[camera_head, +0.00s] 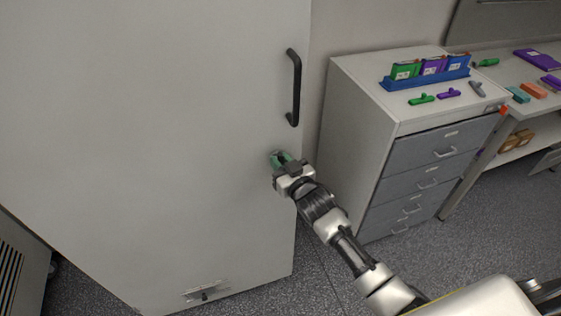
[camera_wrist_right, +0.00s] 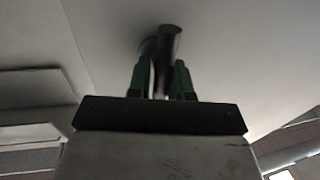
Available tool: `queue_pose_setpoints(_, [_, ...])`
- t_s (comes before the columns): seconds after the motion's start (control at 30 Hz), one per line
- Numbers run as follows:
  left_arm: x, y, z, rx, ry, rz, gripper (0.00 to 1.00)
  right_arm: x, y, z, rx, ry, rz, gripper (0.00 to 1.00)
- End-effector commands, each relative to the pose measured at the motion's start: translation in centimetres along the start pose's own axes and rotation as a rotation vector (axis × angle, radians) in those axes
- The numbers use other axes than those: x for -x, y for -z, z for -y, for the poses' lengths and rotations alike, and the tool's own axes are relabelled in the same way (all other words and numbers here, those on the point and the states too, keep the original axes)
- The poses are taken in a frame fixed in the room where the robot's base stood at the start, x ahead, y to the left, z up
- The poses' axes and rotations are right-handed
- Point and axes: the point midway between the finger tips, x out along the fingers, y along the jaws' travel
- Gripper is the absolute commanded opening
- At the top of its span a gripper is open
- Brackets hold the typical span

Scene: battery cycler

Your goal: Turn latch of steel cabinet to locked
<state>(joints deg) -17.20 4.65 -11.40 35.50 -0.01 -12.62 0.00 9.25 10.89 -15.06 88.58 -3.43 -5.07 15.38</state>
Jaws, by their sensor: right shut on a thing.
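The steel cabinet (camera_head: 150,120) is a large pale door front that fills the left of the head view, and its door looks closed. A black bar handle (camera_head: 294,88) runs upright near its right edge. My right gripper (camera_head: 280,158) is at the door just below the handle. In the right wrist view its green fingers (camera_wrist_right: 160,80) are shut on a dark latch (camera_wrist_right: 168,45) that stands out from the pale door. The fingers and arm cover most of the latch in the head view, so its exact turn is hard to tell. My left gripper is not in view.
A grey drawer unit (camera_head: 350,110) stands right of the cabinet, with a blue rack (camera_head: 425,80) of coloured cases and green and purple tools on top. A bench (camera_head: 540,105) is farther right. Speckled floor (camera_head: 270,300) is open in front.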

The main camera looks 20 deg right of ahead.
Motion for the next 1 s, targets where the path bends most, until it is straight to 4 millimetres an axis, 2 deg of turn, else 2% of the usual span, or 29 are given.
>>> queue_pose_setpoints(0.37, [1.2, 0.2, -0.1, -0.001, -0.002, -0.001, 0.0, 0.0, 0.1, 0.4, 0.198, 0.004, 0.041, 0.0])
queue_pose_setpoints(1.0, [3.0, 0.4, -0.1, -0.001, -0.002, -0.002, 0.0, -0.1, -0.5, 0.9, 0.792, 0.006, 0.161, 0.0])
